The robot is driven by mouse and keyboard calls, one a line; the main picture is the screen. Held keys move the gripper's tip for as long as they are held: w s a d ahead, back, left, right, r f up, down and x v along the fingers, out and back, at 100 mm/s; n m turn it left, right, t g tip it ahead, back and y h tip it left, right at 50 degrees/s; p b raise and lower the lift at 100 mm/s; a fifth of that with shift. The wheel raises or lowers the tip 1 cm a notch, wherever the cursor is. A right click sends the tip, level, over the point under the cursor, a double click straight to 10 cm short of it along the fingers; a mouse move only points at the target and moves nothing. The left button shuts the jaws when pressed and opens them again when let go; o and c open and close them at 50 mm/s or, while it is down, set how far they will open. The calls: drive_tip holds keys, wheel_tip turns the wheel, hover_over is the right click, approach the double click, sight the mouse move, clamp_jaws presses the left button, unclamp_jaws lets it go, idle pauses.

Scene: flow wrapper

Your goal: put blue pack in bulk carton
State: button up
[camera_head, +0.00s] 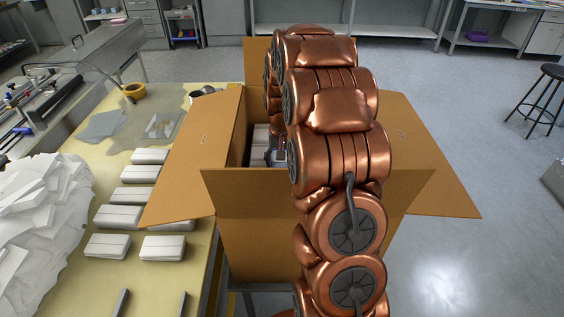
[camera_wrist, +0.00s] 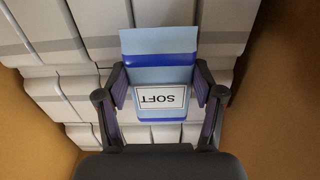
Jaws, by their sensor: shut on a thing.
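The blue pack (camera_wrist: 158,66) is light blue with darker blue bands and a white label reading "SOFT". In the wrist view it sits between the two fingers of my gripper (camera_wrist: 158,88), which are shut on its sides. The bulk carton (camera_head: 255,225) is a large open cardboard box in the middle of the head view, its flaps spread out. My arm reaches down into it. In the wrist view, white packs (camera_wrist: 50,35) lie in rows under and around the blue pack, between brown carton walls (camera_wrist: 285,110). I cannot tell whether the blue pack touches the white packs.
The carton flaps stick out on several sides. The floor to the right (camera_head: 470,255) is clear; a stool (camera_head: 545,95) stands farther back.

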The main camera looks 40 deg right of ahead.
drive_tip(key=shift+f+b, duration=0.6)
drive_tip(key=shift+f, duration=0.4)
idle(0.4)
idle(0.4)
drive_tip(key=o, duration=0.9)
drive_tip(key=shift+o, duration=0.3)
drive_tip(key=shift+r, duration=0.1)
drive_tip(key=shift+r+p, duration=0.45)
drive_tip(key=shift+r, duration=3.45)
